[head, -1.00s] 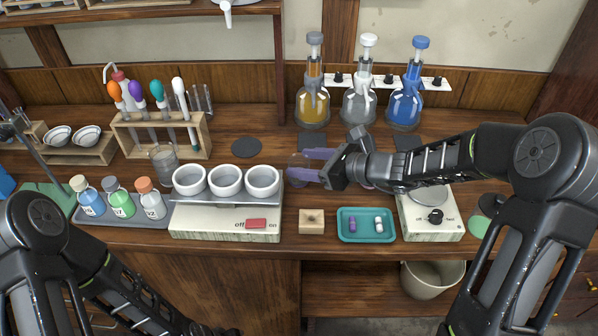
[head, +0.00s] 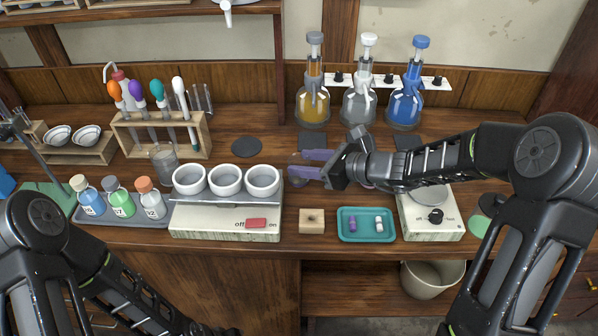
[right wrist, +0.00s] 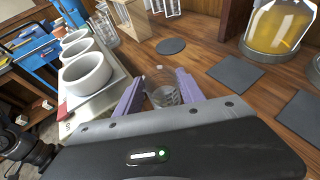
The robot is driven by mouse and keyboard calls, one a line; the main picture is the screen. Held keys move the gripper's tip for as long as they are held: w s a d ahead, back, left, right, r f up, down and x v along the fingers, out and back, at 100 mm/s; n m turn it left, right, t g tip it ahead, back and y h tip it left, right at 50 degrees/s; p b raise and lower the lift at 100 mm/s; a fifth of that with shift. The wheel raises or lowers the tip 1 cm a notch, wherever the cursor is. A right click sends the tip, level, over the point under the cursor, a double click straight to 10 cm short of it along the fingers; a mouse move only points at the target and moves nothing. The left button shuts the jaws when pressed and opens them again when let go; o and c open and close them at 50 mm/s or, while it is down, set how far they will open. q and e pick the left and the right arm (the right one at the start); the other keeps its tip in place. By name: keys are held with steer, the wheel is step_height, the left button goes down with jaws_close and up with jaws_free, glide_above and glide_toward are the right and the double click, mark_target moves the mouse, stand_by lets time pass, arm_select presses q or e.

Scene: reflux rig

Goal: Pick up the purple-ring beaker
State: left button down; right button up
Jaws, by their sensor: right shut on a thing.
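A small clear glass beaker (right wrist: 162,88) stands between the purple fingers of my right gripper (right wrist: 159,93) in the right wrist view. The fingers press on it from both sides, so the gripper is shut on it. I cannot make out its ring colour, as the fingers cover part of it. In the head view my right gripper (head: 307,165) is low over the bench, just right of the white bowls, and the beaker is faint between the fingers. My left arm shows at the lower left, but its gripper is outside the view.
White bowls (head: 225,180) on a stand are close to the left of the right gripper. A wooden block (head: 312,221) and a teal tray (head: 366,237) lie in front. Flasks (head: 360,103) stand behind. Another glass beaker (head: 164,162) stands near the test-tube rack (head: 125,140).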

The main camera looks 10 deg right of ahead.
steer(key=shift+r, duration=0.2)
steer(key=shift+c, duration=0.5)
step_height(320, 180, up, 10)
steer(key=shift+f+p, duration=0.2)
steer(key=shift+p, duration=0.2)
stand_by(0.4)
steer(key=shift+r, duration=0.1)
stand_by(0.6)
